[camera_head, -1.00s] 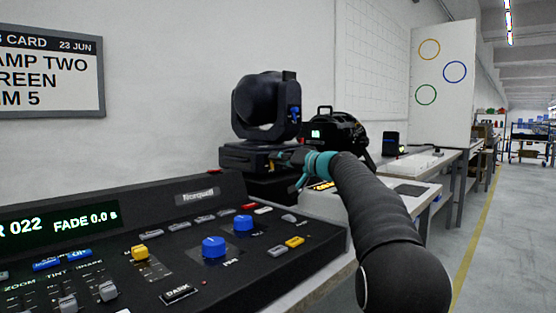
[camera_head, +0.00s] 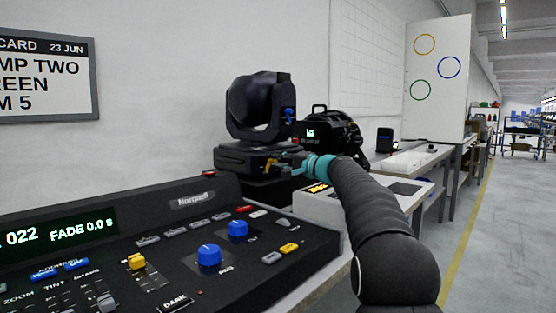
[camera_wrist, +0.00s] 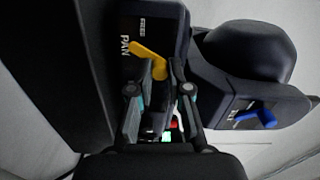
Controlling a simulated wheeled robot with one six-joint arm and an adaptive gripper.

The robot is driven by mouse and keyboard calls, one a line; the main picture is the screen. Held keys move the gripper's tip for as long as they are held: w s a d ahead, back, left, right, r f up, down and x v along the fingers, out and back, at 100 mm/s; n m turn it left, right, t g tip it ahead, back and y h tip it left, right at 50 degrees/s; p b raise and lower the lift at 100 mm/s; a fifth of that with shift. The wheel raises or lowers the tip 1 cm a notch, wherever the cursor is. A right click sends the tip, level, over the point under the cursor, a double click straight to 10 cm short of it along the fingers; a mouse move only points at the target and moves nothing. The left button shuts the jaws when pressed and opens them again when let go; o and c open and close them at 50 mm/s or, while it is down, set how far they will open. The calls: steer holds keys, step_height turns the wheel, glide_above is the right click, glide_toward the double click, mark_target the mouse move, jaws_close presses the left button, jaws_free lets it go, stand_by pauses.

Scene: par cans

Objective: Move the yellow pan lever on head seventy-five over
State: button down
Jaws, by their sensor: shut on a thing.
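The moving-head lamp (camera_head: 258,108) stands upright on its base (camera_head: 236,158), beyond the console. The yellow pan lever (camera_wrist: 146,50) sits on the base's dark panel beside the words PAN and FREE in the wrist view. The lever is a small yellow spot at the base's front in the head view (camera_head: 270,164). My gripper (camera_wrist: 162,70) is shut on the lever, with its fingers on either side of it. The blue lever (camera_wrist: 256,118) on the lamp's yoke is apart from my fingers. The head's number cannot be read.
A control console (camera_head: 120,250) with blue knobs and yellow buttons fills the lower left. A second black lamp (camera_head: 335,130) stands close behind my gripper. A bench (camera_head: 412,158) runs along the wall. The floor aisle (camera_head: 510,220) at right is clear.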

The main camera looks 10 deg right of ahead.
stand_by(0.4)
steer(key=c, duration=1.1)
jaws_free()
steer(key=v, duration=1.2)
steer(key=shift+d, duration=0.1)
